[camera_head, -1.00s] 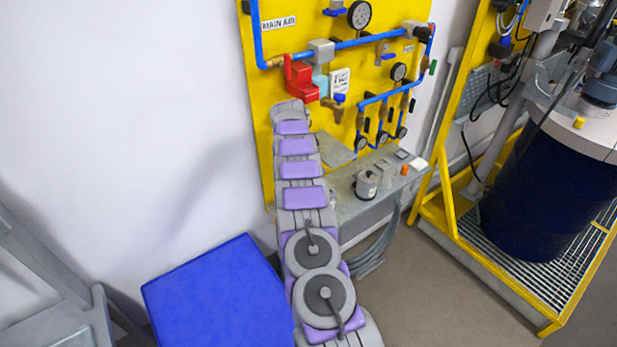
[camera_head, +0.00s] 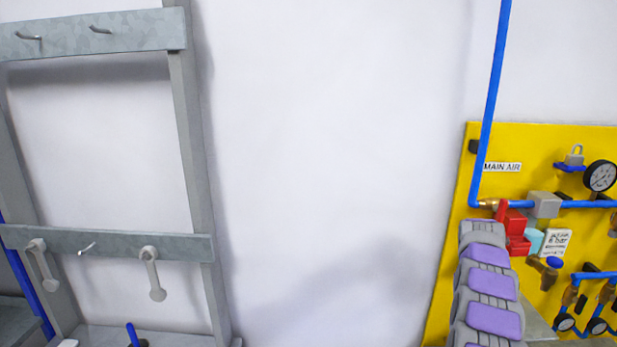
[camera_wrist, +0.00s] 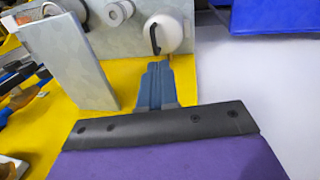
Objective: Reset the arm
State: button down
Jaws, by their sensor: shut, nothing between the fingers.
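My gripper (camera_wrist: 160,80) shows in the wrist view as two blue-grey fingers side by side, shut with nothing between them. It points toward a grey plate and the yellow panel (camera_wrist: 115,140). In the head view my arm of grey and purple links rises at the lower right, in front of the yellow panel (camera_head: 452,255). Its top end overlaps the area beside the red valve handle (camera_head: 516,222). My gripper cannot be made out in the head view. Contact between arm and panel cannot be told.
The panel carries blue pipes (camera_head: 492,100), a gauge (camera_head: 600,176) and small valves. A grey metal rack (camera_head: 190,150) with hooks and hanging levers stands at the left. Bare white wall (camera_head: 330,130) lies between. The wrist view shows a white round part (camera_wrist: 170,32) close by.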

jog(key=s+a+r+y+b, duration=0.1)
jog(key=s+a+r+b, duration=0.25)
jog(key=s+a, duration=0.7)
jog(key=s+a+r+y+b, duration=0.15)
jog(key=s+a+r, duration=0.25)
jog(key=s+a, duration=0.7)
jog(key=s+a+f+b, duration=0.1)
jog(key=s+a+f, duration=0.2)
jog(key=s, duration=0.6)
jog(key=s+a+f+g+b, duration=0.1)
jog(key=s+a, duration=0.3)
jog(key=s, duration=0.5)
jog(key=s+a+f+b, duration=0.3)
jog(key=s+a+f, duration=0.1)
jog(key=s, duration=0.5)
jog(key=shift+a+f+g, duration=0.35)
jog(key=shift+g, duration=0.05)
jog(key=c, duration=1.8)
grip_release()
jog(key=shift+h, duration=0.25)
jog(key=shift+c, duration=0.2)
